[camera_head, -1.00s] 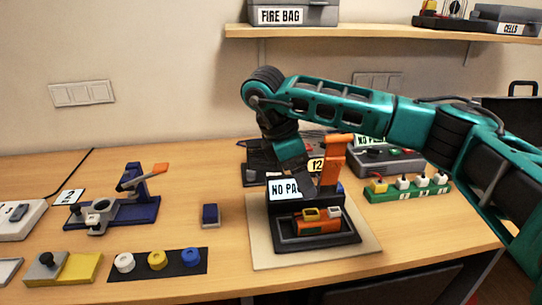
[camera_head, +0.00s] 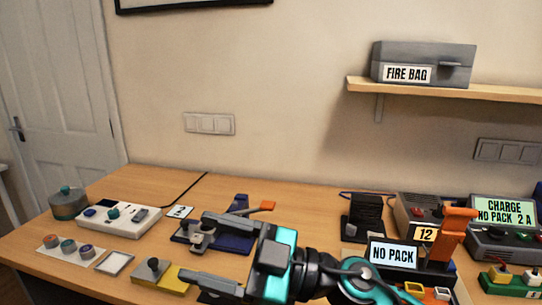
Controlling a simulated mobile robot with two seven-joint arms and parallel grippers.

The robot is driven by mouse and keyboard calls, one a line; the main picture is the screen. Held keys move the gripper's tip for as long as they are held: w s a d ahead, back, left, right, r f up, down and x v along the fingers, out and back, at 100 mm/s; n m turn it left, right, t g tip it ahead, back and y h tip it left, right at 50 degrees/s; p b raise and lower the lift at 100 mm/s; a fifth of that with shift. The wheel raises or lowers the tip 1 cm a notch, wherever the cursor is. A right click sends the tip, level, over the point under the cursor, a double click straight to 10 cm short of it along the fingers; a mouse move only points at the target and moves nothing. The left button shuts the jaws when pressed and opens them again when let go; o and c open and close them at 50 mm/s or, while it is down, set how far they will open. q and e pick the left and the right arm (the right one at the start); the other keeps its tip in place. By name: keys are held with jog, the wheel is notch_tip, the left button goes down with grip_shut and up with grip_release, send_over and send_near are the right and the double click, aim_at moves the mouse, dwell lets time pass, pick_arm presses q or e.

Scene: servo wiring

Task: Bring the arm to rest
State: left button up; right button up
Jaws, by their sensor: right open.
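My right arm, teal and black, reaches in low at the centre right. Its right gripper (camera_head: 195,247) points left over the front of the desk, jaws apart, with nothing seen between them. The gripper overlaps part of the blue fixture with an orange lever (camera_head: 237,238) and the yellow and grey block (camera_head: 148,276) in the picture; contact cannot be told. The dark stand with a "NO PACK" display (camera_head: 393,253) and an orange upright (camera_head: 454,235) is right of the gripper, partly behind my arm. My left gripper is not in view.
The wooden desk (camera_head: 130,190) has clear room at the back left. A white panel with knobs (camera_head: 118,216) and a round grey pot (camera_head: 68,204) stand at left. A charger (camera_head: 505,213) reading "CHARGE NO PACK 2 A" is at right. A fire bag box (camera_head: 423,62) sits on the shelf.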

jog(key=w+d+r+m+t+h, duration=0.1)
jog(key=w+d+m+t+h, duration=0.25)
jog(key=m+t, duration=0.4)
jog(key=w+d+m+t+h, duration=0.2)
jog(key=d+m+t+h, duration=0.1)
jog(key=d+m+t, duration=0.4)
jog(key=w+d+f+m+t+h, duration=0.1)
jog(key=d+f+m+t+h, duration=0.1)
jog(key=d+f+m+h, duration=0.5)
jog(key=s+d+f+g+h, duration=0.35)
jog(key=d+f+h, duration=0.2)
jog(key=f, duration=0.25)
jog(key=s+d+f+n+g+h, duration=0.1)
jog(key=s+d+f+g, duration=0.2)
jog(key=s+f+g, duration=0.55)
jog(key=s+d+f+n+g, duration=0.15)
jog(key=s+f+g, duration=0.3)
jog(key=s, duration=0.65)
jog(key=w+a+f+t+y, duration=0.1)
jog(key=w+a+f+t, duration=0.1)
jog(key=w+f+t, duration=0.5)
jog(key=shift+w+f+t+y, duration=0.25)
jog(key=shift+f+t, duration=0.35)
jog(key=shift+f, duration=0.55)
